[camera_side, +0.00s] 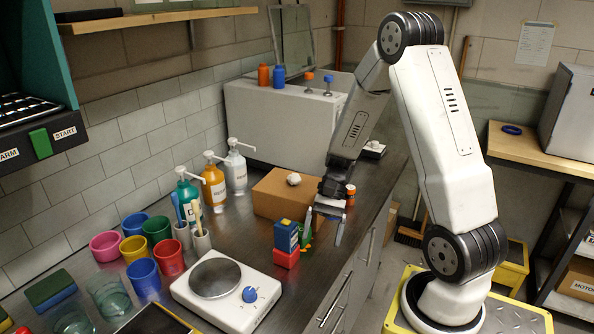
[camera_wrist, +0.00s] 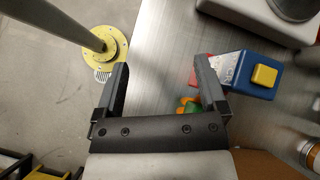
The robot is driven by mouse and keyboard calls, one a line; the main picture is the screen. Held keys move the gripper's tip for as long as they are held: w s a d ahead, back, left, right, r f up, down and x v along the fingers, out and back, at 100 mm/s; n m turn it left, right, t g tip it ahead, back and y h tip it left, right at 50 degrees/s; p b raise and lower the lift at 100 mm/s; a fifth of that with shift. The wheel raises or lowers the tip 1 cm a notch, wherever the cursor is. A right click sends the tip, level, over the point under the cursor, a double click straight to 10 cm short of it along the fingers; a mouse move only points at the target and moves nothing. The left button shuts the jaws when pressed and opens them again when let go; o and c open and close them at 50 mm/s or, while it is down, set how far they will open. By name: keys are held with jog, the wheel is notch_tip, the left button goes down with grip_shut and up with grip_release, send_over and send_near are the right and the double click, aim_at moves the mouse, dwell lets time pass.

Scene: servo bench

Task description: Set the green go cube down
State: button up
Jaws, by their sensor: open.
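My gripper (camera_side: 325,227) points down over the bench with its jaws apart. In the wrist view the gripper (camera_wrist: 162,75) has nothing between its fingers. I cannot make out a green cube for certain. A small green and orange thing (camera_side: 305,238) is by the stacked blocks; it also shows in the wrist view (camera_wrist: 188,105), partly hidden by the right finger. A blue block with a yellow patch (camera_side: 286,235) rests on a red block (camera_side: 286,258). In the wrist view the blue block (camera_wrist: 242,84) is just right of the right finger.
A white scale (camera_side: 228,290) stands in front of the blocks, and a cardboard box (camera_side: 285,195) behind them. Several coloured cups and pump bottles stand along the left. A green block (camera_side: 40,143) is on the START panel. The bench's right edge is close to my gripper.

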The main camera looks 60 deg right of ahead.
notch_tip(320, 180, up, 3)
jog(key=a+m+t+y, duration=0.3)
jog(key=m+t+y, duration=0.3)
jog(key=m+t, duration=0.95)
jog(key=m+t+h, duration=0.5)
jog(key=m+h, duration=0.4)
jog(key=h, duration=0.5)
send_near(301, 229)
jog(key=w+r, duration=0.1)
jog(key=w+a+r, duration=0.1)
jog(key=shift+w+n, duration=0.25)
jog(key=shift+w, duration=0.15)
jog(key=shift+s+d+f+n+g+h, duration=0.1)
jog(key=shift+d+f+n+g+h, duration=0.1)
jog(key=shift+f+n+g+h, duration=0.45)
jog(key=shift+f+t, duration=0.15)
jog(key=shift+t, duration=0.15)
jog(key=shift+w, duration=0.95)
jog(key=shift+w, duration=0.1)
jog(key=shift+w, duration=2.7)
